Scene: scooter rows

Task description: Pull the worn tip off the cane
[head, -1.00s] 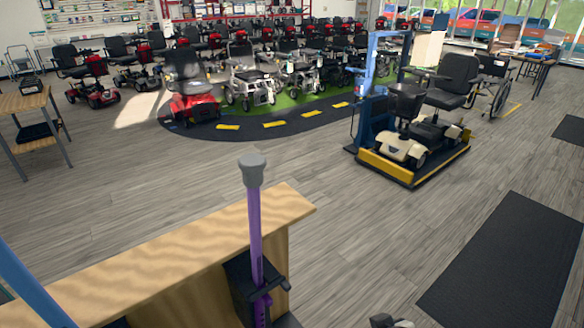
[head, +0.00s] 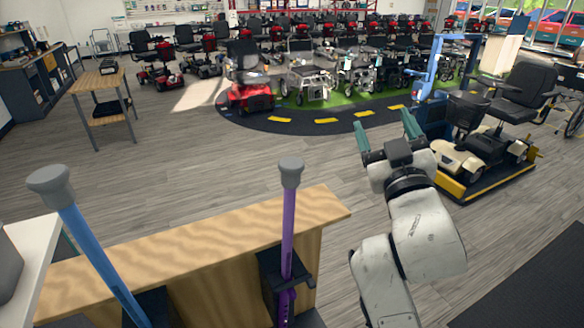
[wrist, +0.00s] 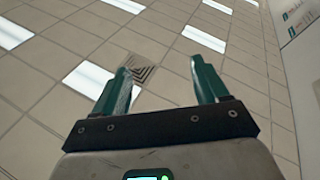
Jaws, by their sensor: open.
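A purple cane (head: 288,222) stands upright in a black holder (head: 284,275) at the right end of a wooden bench, its grey tip (head: 291,171) pointing up. A blue cane (head: 100,262) leans at the left with a larger-looking grey tip (head: 50,186), also up. I cannot tell from the pictures which tip is worn. My gripper (head: 386,135) is raised to the right of the purple cane, apart from it, with its green fingers spread and empty. In the wrist view the open fingers (wrist: 158,85) point toward the ceiling, and no cane shows there.
The wooden bench (head: 205,238) spans the front. A white surface (head: 38,250) is at the lower left. A small wooden table (head: 100,82) stands farther back. A scooter on a yellow-edged platform (head: 470,190) is at the right. Open floor lies beyond the bench.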

